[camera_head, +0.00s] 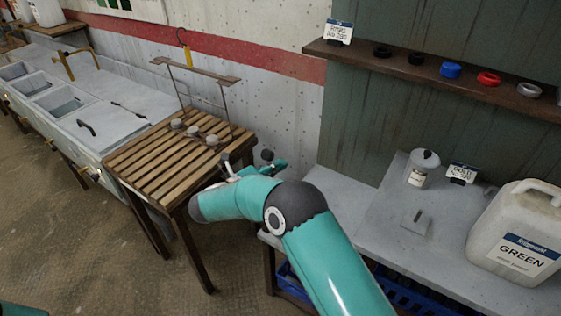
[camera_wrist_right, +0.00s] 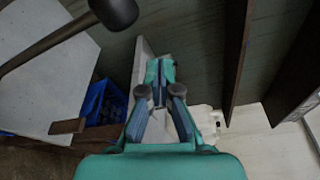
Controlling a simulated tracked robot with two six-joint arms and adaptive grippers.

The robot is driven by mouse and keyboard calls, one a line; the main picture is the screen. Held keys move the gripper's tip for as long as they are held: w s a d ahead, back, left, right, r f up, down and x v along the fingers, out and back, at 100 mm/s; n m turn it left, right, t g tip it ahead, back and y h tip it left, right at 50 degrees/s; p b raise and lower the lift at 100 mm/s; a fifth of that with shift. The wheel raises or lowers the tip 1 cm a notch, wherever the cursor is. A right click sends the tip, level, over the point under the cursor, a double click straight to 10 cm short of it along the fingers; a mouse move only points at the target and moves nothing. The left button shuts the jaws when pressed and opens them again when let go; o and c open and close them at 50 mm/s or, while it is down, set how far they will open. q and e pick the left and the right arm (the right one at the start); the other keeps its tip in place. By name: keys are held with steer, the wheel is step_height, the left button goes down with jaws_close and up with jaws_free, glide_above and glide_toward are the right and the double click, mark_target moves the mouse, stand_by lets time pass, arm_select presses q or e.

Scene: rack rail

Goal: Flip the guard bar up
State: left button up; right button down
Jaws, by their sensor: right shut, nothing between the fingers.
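A thin brown metal frame with a long top bar (camera_head: 205,70), which I take for the guard bar, stands at the back edge of the slatted wooden rack table (camera_head: 150,162). Its posts look upright, and several grey round pieces (camera_head: 194,131) sit near its foot. In the right wrist view my right gripper (camera_wrist_right: 162,88) looks shut and empty. My left gripper is out of view.
A long sink unit (camera_head: 60,95) stands left of the rack table. A grey bench (camera_head: 385,220) on the right carries a white GREEN jug (camera_head: 515,235) and a small lidded pot (camera_head: 423,168). A shelf (camera_head: 440,75) with coloured rings hangs above. A blue crate (camera_wrist_right: 98,108) sits low.

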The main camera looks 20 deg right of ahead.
arm_select(q)
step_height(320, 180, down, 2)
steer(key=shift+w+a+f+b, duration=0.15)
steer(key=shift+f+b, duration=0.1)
steer(key=shift+b, duration=0.5)
arm_select(e)
steer(key=f+v, duration=0.1)
steer(key=v, duration=0.6)
steer(key=shift+a+f, duration=0.25)
steer(key=shift+f, duration=0.05)
